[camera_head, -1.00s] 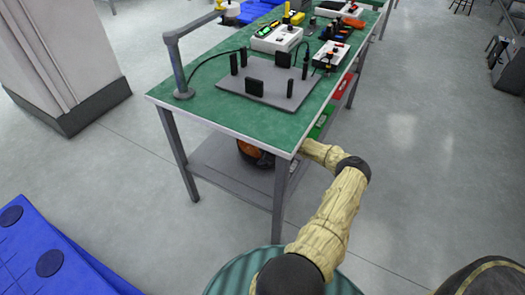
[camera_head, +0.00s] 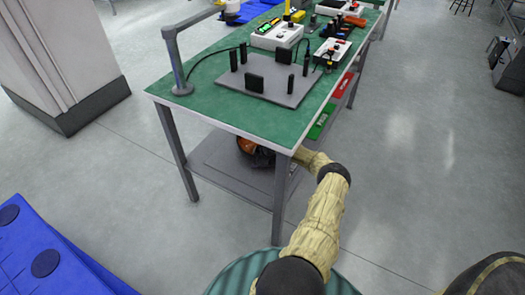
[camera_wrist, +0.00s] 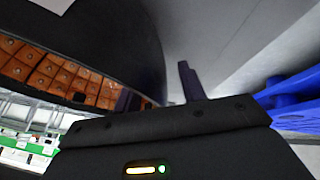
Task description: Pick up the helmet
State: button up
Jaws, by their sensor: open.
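The helmet (camera_head: 254,152) is on the grey lower shelf of the green-topped table, partly hidden by the tabletop edge. It shows orange and black. In the wrist view the helmet (camera_wrist: 100,35) is very close: a dark curved shell with an orange padded inside. My gripper (camera_wrist: 158,88) is open, with one finger in front of the orange inside and the other beyond the outside of the shell. The shell's rim appears to lie between the fingers; contact cannot be told. In the head view my arm reaches under the table and the gripper is hidden.
The table (camera_head: 235,117) has a leg (camera_head: 280,200) close to my arm. The lower shelf (camera_head: 225,160) is narrow in height under the tabletop. Red and green bins (camera_head: 322,122) hang along the right side. A blue pallet (camera_head: 50,250) lies at lower left.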

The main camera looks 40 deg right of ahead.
dwell(0.4)
grip_shut()
jog(key=shift+r, duration=0.25)
